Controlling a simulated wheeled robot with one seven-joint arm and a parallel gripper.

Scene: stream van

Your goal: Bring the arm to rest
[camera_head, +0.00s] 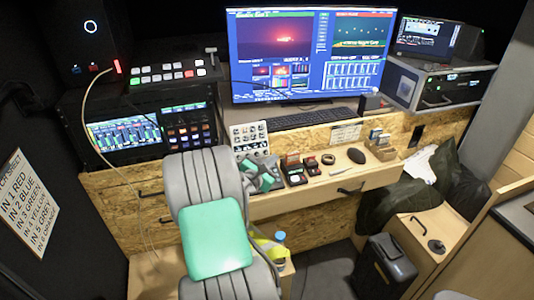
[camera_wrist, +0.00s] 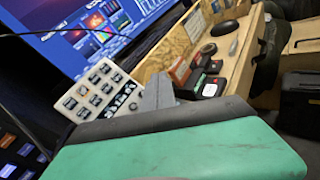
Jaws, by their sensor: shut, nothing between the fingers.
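My arm rises from the bottom of the head view, grey with a green panel, in front of the desk. My gripper (camera_head: 262,176) shows beside its upper right edge, partly hidden by the arm, over the front of the desk (camera_head: 300,202). It is shut and empty. In the wrist view my gripper (camera_wrist: 158,92) appears as a grey tip beyond a dark edge and a large green surface of my own. It appears close to the white button panel (camera_wrist: 97,92) and the small boxes. I cannot tell whether it touches anything.
A monitor (camera_head: 310,55) and keyboard (camera_head: 308,117) stand behind the desk items. A mouse (camera_head: 356,155) and small dark boxes (camera_head: 294,172) lie right of my gripper. A video switcher (camera_head: 167,75) and rack are at left. A dark bin (camera_head: 384,265) and bottle (camera_head: 280,237) are below.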

